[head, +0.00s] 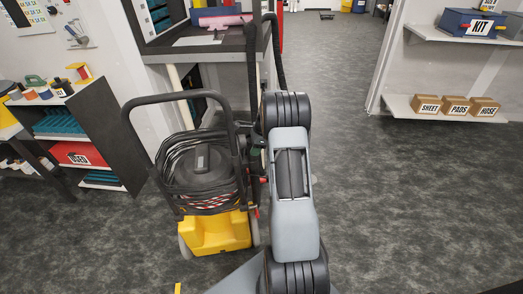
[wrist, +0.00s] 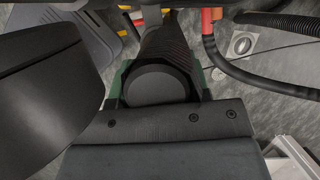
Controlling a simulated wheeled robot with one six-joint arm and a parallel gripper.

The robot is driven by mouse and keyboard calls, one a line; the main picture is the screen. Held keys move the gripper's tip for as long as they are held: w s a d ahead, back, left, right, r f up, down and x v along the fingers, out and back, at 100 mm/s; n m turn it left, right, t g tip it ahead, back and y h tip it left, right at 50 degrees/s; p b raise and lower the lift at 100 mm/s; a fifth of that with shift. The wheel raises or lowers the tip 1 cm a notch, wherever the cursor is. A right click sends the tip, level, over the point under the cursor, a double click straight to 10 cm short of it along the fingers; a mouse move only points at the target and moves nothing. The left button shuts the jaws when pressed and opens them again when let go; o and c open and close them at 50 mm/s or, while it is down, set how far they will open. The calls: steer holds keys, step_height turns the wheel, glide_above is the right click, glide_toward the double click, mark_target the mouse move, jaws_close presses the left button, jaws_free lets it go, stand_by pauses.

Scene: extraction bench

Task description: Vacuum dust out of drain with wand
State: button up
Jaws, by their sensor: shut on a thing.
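My gripper (wrist: 158,92) is shut on the black wand (wrist: 156,84), whose round end faces the wrist camera between the dark green jaw pads. In the head view my arm hides most of the gripper, and a black tube (head: 252,62) rises beside the arm; I cannot tell whether it is wand or hose. The yellow and black vacuum (head: 215,232) stands upright just left of my arm. In the wrist view a small round metal fitting (wrist: 242,43), possibly the drain, lies in the grey floor at upper right. The wand's far tip is hidden, and dust cannot be made out.
A red-ended black hose (wrist: 212,45) crosses the wrist view near the round fitting. A dark shelf unit (head: 105,125) stands left, and a workbench (head: 195,45) stands behind the vacuum. Wall shelves with boxes (head: 455,107) are at right. The grey floor (head: 400,200) right of my arm is clear.

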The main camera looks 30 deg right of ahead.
mark_target(248, 143)
steer(key=shift+s+a+f+g+y+p, duration=0.1)
steer(key=shift+a+f+g+y+p, duration=0.25)
steer(key=shift+a+f+p, duration=0.55)
steer(key=shift+w+d+r+p, duration=0.15)
steer(key=shift+w+r+p, duration=0.2)
steer(key=shift+r+p, duration=0.4)
steer(key=shift+w+d+r+p, duration=0.1)
steer(key=shift+w+r+p, duration=0.2)
steer(key=shift+r+p, duration=0.3)
jaws_close()
steer(key=shift+w+a+r, duration=0.2)
steer(key=shift+a+r, duration=0.1)
steer(key=shift+r, duration=0.25)
steer(key=shift+s+p+v, duration=0.25)
steer(key=shift+p+v, duration=0.7)
steer(key=shift+v, duration=0.25)
steer(key=shift+d, duration=0.1)
steer(key=shift+f, duration=0.4)
steer(key=shift+f, duration=0.15)
steer(key=shift+f+b, duration=0.65)
steer(key=shift+f, duration=0.15)
